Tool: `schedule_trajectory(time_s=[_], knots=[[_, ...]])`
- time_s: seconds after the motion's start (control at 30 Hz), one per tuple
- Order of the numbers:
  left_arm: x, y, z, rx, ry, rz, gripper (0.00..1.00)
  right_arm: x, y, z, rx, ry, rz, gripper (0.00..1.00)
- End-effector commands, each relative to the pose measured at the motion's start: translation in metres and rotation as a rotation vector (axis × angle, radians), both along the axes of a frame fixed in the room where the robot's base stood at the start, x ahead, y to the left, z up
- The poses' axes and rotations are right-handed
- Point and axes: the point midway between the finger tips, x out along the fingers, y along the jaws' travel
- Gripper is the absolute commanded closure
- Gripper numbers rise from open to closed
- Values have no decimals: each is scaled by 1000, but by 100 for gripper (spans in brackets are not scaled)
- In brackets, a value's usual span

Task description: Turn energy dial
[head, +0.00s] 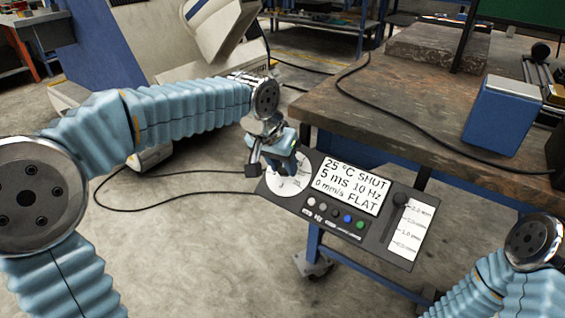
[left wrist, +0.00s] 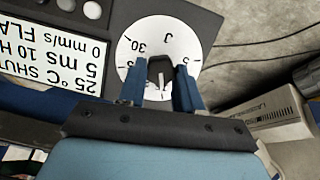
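The energy dial (left wrist: 185,35) is a white round face with "J", "30" and "5" marks and a dark knob (left wrist: 161,70) at its centre. In the head view the dial face (head: 290,188) is at the left end of the control panel (head: 385,232), partly hidden by my left gripper (head: 280,165). In the left wrist view the blue fingers of my left gripper (left wrist: 160,88) are apart, one on each side of the knob. I cannot tell whether they touch it. Of my right arm only links show at the lower right; its gripper is out of view.
The panel has a text display (head: 347,186), a row of small buttons (head: 335,216) and a slider (head: 400,200). It sits beside a workbench (head: 400,100) with a blue box (head: 500,112). A black cable (head: 170,193) runs over the floor to the left.

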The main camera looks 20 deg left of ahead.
Motion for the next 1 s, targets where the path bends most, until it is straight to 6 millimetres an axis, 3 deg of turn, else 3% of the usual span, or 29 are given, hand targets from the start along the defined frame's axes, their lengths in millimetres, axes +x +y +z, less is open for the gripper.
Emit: schedule_trajectory(time_s=[0.1,0.47,1.0], knots=[[0,0,0,0,0,0,96,0,0,0,0,0,0,57],[0,-1,1,38,-14,-59,96,0,0,1,0,1,0,57],[-1,-3,0,283,-105,-430,96,0,1,2,1,1,2,57]])
